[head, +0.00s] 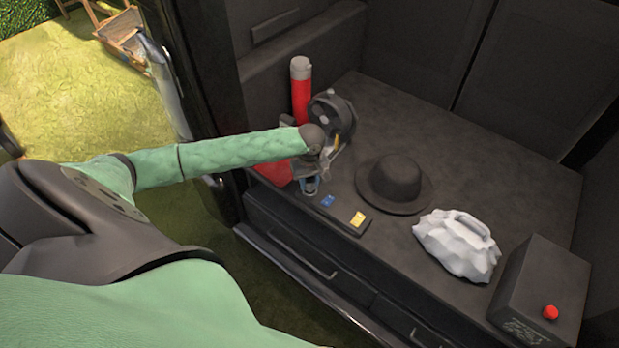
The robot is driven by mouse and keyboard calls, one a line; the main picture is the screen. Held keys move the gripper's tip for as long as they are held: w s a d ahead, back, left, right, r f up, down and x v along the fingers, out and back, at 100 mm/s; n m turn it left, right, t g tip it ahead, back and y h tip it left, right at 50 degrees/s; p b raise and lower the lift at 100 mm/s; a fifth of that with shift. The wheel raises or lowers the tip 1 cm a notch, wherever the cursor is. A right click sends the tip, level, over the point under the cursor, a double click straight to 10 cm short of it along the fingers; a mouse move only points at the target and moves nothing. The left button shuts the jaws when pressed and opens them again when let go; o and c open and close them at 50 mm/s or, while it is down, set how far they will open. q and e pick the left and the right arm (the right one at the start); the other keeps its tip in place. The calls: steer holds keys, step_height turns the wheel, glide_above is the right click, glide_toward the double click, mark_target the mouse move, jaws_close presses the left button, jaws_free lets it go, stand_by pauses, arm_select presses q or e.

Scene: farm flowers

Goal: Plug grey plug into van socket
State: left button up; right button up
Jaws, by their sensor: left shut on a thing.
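My left arm reaches in from the left over the van's dark floor. My left gripper (312,180) points down at the left end of a dark socket strip (343,213) along the floor's front edge. It is shut on a small grey piece (311,188), which looks like the grey plug and is mostly hidden by the fingers. The piece is at or just above the strip; I cannot tell whether it is in a socket. A blue square (328,200) and a yellow square (358,218) show on the strip to its right. My right gripper is not in view.
A red cylinder (301,90) and a dark round device (334,115) stand behind the gripper. A black hat (394,182), a white lumpy bag (458,245) and a dark box with a red button (545,295) are to the right. The back floor is clear.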

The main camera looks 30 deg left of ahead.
arm_select(q)
steer(key=shift+f, duration=0.55)
steer(key=o, duration=1)
step_height(320, 180, up, 6)
steer(key=shift+r+b, duration=0.25)
steer(key=shift+b, duration=0.7)
steer(key=shift+r, duration=0.6)
